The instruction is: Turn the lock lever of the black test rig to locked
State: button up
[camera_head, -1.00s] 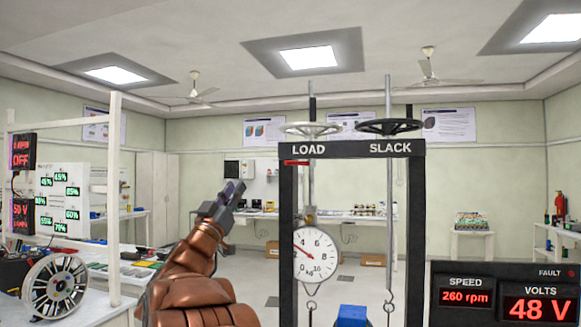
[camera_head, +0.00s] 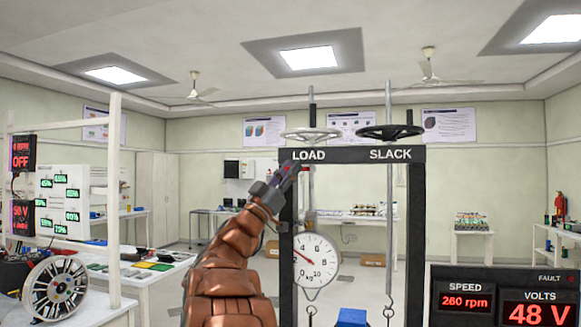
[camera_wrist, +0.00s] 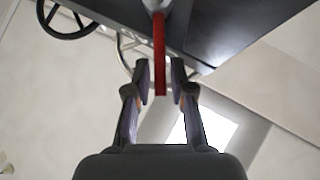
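The black test rig (camera_head: 417,220) is an upright frame labelled LOAD and SLACK along its top bar. A red lever (camera_wrist: 159,50) hangs from a grey pivot on the rig in the wrist view. In the head view only a small red bit of it (camera_head: 306,168) shows under LOAD, mostly behind my gripper. My gripper (camera_head: 290,171) is at the rig's upper left. In the wrist view its fingers (camera_wrist: 160,80) are open, one on each side of the lever's end, with a narrow gap at each side.
Two handwheels, white (camera_head: 311,134) and black (camera_head: 389,131), sit atop the rig. A round dial (camera_head: 315,260) and a blue block (camera_head: 351,317) are inside the frame. A display panel (camera_head: 504,294) stands at lower right. A spoked wheel (camera_head: 55,289) is at left.

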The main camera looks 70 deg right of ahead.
jog(key=shift+s+d+r, duration=0.1)
jog(key=shift+d+r, duration=0.05)
jog(key=shift+r, duration=0.05)
jog(key=shift+c, duration=0.4)
grip_shut()
